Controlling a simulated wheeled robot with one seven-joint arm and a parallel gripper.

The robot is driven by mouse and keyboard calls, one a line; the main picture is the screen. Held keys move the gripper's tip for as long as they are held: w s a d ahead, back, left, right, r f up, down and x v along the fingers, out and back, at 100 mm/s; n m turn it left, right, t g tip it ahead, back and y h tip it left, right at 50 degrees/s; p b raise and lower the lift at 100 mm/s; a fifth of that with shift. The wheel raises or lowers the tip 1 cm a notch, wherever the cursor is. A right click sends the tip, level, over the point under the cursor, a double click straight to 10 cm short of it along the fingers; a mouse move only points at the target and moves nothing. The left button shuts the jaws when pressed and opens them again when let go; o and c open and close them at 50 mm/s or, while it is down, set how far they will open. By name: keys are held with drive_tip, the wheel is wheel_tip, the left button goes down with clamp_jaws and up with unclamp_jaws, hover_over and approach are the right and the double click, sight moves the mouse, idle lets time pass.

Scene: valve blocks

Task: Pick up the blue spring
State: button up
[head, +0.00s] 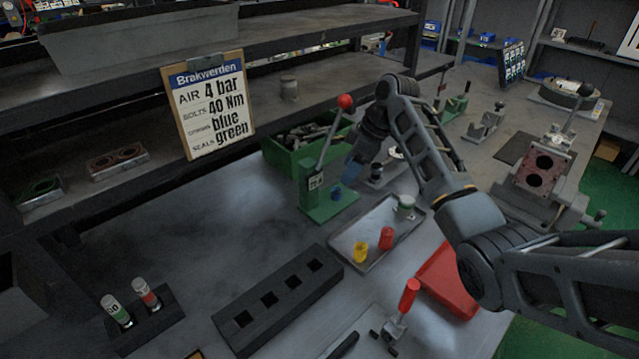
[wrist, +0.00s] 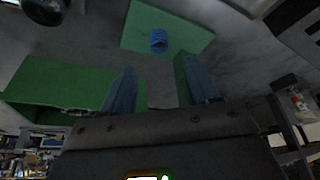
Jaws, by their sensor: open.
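The blue spring (head: 336,190) stands on the green base of a small lever press in the head view. In the wrist view the blue spring (wrist: 158,41) shows on the green plate (wrist: 190,38), beyond the fingertips and about midway between them. My gripper (head: 352,163) is above and slightly right of the spring in the head view. Its two fingers (wrist: 160,68) are apart in the wrist view, with nothing between them. The fingers look apart from the spring; the exact gap is hard to judge.
The press (head: 318,180) has a lever with a red knob (head: 346,101) close to my gripper. A green bin (head: 283,155) stands behind. A tray (head: 350,240) holds a yellow spring (head: 361,252) and a red spring (head: 386,238). A black block with square holes (head: 250,312) lies in front.

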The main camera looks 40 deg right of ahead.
sight(335, 190)
drive_tip(key=shift+p+x, duration=0.6)
drive_tip(key=shift+x, duration=3.3)
drive_tip(key=shift+d, duration=0.15)
drive_tip(key=shift+s, duration=0.1)
clamp_jaws()
drive_tip(key=shift+r, duration=0.55)
wheel_tip(335, 190, up, 2)
drive_tip(key=shift+r+b, duration=0.25)
drive_tip(key=shift+b, duration=0.1)
drive_tip(key=s+d+r+b, duration=0.1)
drive_tip(key=s+d+r, duration=0.6)
drive_tip(key=s, duration=0.2)
drive_tip(key=shift+b, duration=0.3)
